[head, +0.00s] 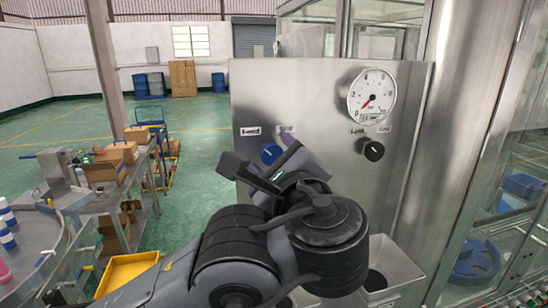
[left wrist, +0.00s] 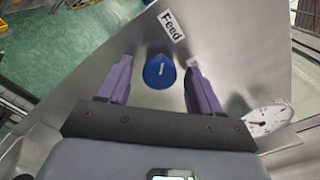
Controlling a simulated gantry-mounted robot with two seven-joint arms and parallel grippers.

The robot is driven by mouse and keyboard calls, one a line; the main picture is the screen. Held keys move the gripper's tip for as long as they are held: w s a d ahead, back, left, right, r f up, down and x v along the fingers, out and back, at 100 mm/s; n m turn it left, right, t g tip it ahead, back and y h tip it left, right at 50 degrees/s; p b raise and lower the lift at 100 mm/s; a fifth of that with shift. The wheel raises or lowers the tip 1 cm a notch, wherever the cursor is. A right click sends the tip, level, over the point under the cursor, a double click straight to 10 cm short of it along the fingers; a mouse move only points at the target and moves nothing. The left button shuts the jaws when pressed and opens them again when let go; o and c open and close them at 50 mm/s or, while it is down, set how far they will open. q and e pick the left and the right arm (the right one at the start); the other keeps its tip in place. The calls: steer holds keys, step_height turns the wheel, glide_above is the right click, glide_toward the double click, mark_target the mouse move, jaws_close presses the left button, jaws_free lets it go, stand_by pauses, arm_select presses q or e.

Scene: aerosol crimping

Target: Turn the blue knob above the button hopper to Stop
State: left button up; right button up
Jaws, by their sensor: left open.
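The blue knob (head: 270,153) is on the left part of a steel panel (head: 315,100), partly hidden by my arm in the head view. In the left wrist view the knob (left wrist: 160,72) shows whole, with a short white mark on its face. My left gripper (left wrist: 159,64) is open, its purple fingers on either side of the knob. A clear gap shows beside each finger; I cannot tell the depth left to the panel. A label reading "Feed" (left wrist: 172,26) is beside the knob. A second label (head: 250,131) is too small to read. My right gripper is not in view.
A black knob (head: 373,150) and a round gauge (head: 371,95) are on the panel's right part. A steel hopper-like trough (head: 400,268) is below the panel. A bench with cardboard boxes (head: 104,168) and a yellow tray (head: 125,271) are at left.

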arm_select(q)
steer(key=c, duration=1.1)
steer(key=shift+o, duration=0.2)
steer(key=m+p, duration=0.3)
steer(key=m, duration=0.1)
steer(key=shift+r, duration=0.2)
steer(key=m+p, duration=0.4)
steer(key=shift+d+m, duration=0.1)
steer(key=shift+m, duration=0.2)
steer(key=m+p, duration=0.7)
steer(key=shift+d+f+m+p, duration=0.1)
steer(key=shift+f+m+p, duration=0.05)
steer(key=shift+m+p, duration=1.05)
